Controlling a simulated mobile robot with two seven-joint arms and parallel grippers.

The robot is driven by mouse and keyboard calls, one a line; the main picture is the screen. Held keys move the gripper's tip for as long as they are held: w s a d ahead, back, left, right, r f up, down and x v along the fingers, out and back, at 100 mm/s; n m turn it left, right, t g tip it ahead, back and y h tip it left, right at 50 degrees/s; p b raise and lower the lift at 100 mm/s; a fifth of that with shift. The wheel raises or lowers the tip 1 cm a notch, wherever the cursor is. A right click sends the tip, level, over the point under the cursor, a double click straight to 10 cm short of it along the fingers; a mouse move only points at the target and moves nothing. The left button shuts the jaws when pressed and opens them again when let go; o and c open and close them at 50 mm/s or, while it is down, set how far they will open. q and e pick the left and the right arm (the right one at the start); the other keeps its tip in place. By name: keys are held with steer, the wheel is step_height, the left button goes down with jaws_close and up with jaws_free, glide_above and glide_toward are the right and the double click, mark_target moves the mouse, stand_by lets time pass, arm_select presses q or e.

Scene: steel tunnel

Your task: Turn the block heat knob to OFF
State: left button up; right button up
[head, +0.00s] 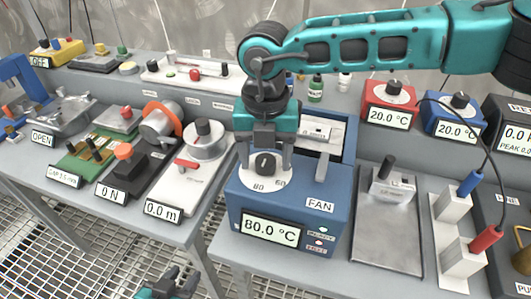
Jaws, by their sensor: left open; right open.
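The block heat knob (265,165) is a black knob on a white dial on top of the blue heater box (335,228). The dial shows the marks 80 and 60; other marks are hidden. The box's display (270,230) reads 80.0 °C. My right gripper (265,168) points down over the knob, open, with one finger on each side of it. I cannot tell whether the fingers touch the knob. My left gripper (175,278) is low at the bottom edge, open and empty, away from the box.
A grey FAN lever (321,168) stands just right of the dial. A metal plate with a black-handled clamp (388,215) is to the right. A white slide with a round dial (203,140) is to the left. Floor grating shows between the benches.

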steer(key=shift+c, duration=1.4)
steer(key=c, duration=0.8)
steer(key=shift+f, duration=0.1)
